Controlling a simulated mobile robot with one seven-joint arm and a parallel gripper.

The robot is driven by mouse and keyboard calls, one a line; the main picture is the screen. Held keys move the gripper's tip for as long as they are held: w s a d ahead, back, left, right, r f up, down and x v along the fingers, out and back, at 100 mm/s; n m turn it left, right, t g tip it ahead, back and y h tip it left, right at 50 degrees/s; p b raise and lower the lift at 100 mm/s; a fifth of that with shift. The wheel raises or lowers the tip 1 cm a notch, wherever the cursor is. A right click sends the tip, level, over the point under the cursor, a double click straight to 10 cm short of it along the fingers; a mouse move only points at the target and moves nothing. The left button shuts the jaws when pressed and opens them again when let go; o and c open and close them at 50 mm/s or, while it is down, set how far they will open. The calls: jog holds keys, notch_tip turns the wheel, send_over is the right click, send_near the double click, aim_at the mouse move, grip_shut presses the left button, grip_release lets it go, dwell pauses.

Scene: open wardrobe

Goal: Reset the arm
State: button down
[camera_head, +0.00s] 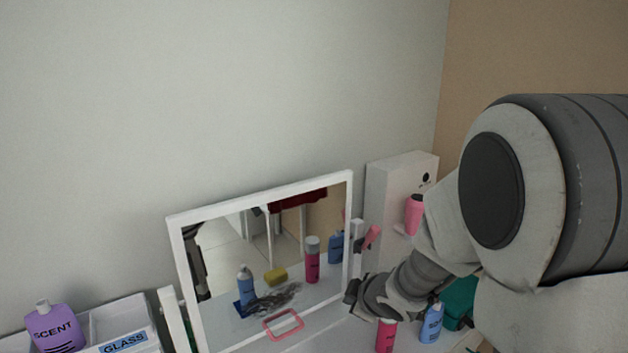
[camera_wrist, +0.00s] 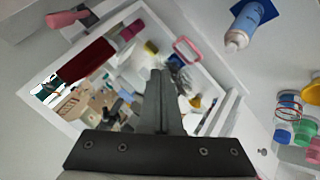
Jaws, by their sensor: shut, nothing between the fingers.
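My gripper (camera_wrist: 158,78) shows in the wrist view with its two dark fingers together and nothing between them. In the head view my gripper (camera_head: 352,298) is at the right end of the white-framed mirror (camera_head: 178,240), partly hidden by my wrist. I cannot tell whether it touches the frame. In the wrist view the mirror (camera_wrist: 42,98) lies behind my fingers, with reflections across its glass. My arm fills the right side of the head view.
A purple scent bottle (camera_head: 54,328) stands by a white tray labelled GLASS (camera_head: 140,312) at lower left. A pink bottle (camera_head: 385,338) and a blue bottle (camera_head: 431,324) stand below my wrist. A white cabinet (camera_head: 385,195) stands behind my arm.

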jog(key=s+d+r+m+h, duration=0.4)
jog(key=s+d+r+m, duration=0.45)
jog(key=r, duration=0.25)
jog(key=s+a+r+m+g, duration=0.1)
jog(key=s+m, duration=0.1)
jog(key=s, duration=0.6)
jog(key=s+a+r+m+g+y, duration=0.1)
jog(key=s+r+m+g, duration=0.1)
jog(key=s, duration=0.7)
jog(key=shift+s+a+r+m, duration=0.2)
jog(key=shift+s+r+m, duration=0.1)
jog(key=shift+m, duration=0.25)
